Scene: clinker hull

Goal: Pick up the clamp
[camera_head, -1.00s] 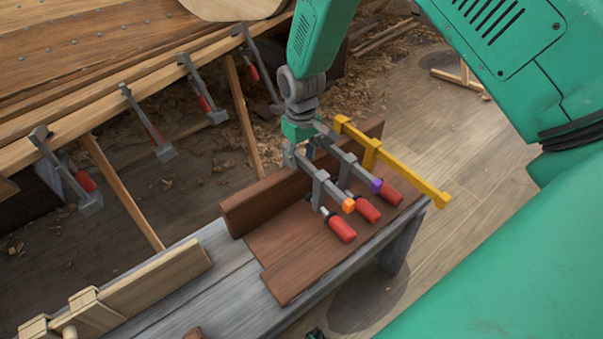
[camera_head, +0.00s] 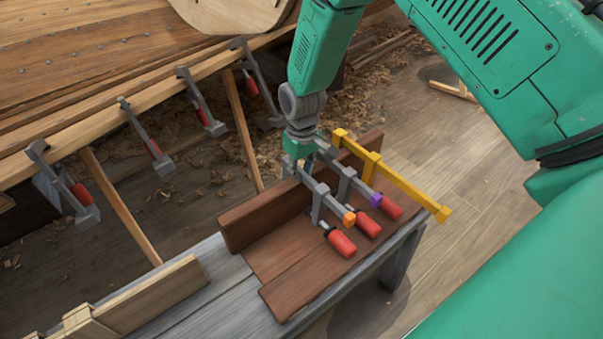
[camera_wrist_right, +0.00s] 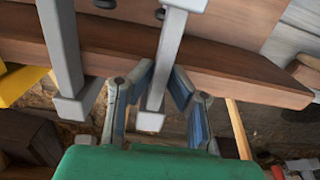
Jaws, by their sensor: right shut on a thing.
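Three clamps sit on the brown boards at the bench's far end. The nearest is a grey clamp with an orange tip (camera_head: 349,219) and red handle. Beside it is a grey clamp with a purple tip (camera_head: 376,200), then a yellow clamp (camera_head: 405,186). My right gripper (camera_head: 303,170) is at the upright board, at the back end of the orange-tipped clamp. In the right wrist view, its blue-padded fingers (camera_wrist_right: 160,95) are on either side of this clamp's grey bar (camera_wrist_right: 167,50). The fingertips are partly hidden in the head view. My left gripper is out of view.
The grey bench (camera_head: 215,295) carries brown boards (camera_head: 300,275) and pale wooden pieces (camera_head: 150,295). Several other clamps (camera_head: 68,190) hang along the hull edge at left. Slanted props (camera_head: 120,205) stand below.

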